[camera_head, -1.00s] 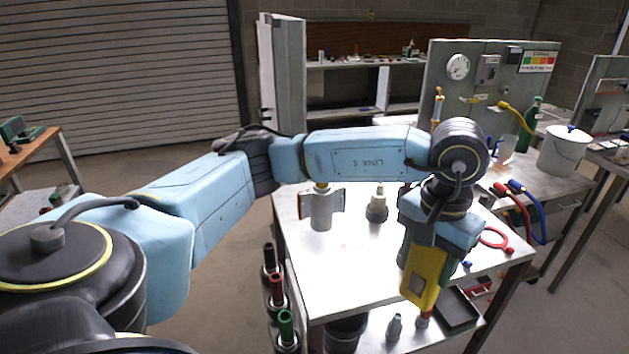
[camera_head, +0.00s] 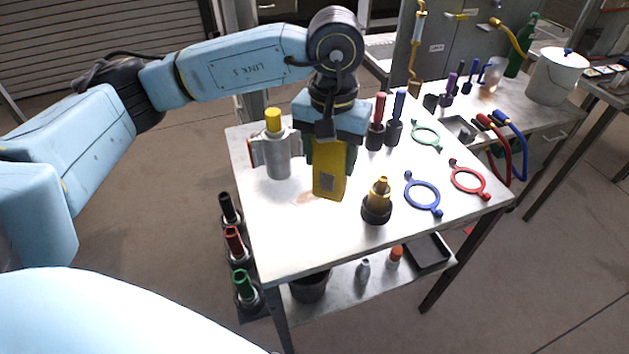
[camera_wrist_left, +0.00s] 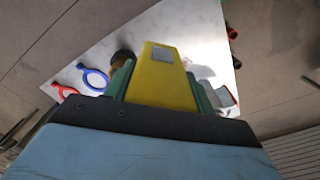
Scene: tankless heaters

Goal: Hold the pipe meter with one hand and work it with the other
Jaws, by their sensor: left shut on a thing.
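The pipe meter (camera_head: 329,172) is a yellow box with a small grey screen. My left gripper (camera_head: 327,150) is shut on it and holds it pointing down over the white table. In the left wrist view, the yellow meter (camera_wrist_left: 162,80) sits between the green fingers of the left gripper (camera_wrist_left: 163,88). Whether its lower end touches the table is hard to tell. My right gripper is not in view.
On the white table (camera_head: 300,235), a grey canister with a yellow cap (camera_head: 277,155) stands just left of the meter. A brass fitting (camera_head: 377,203) stands to its right. Blue (camera_head: 423,195), red (camera_head: 469,180) and green (camera_head: 426,135) rings lie further right. Dark-based red and blue tools stand behind.

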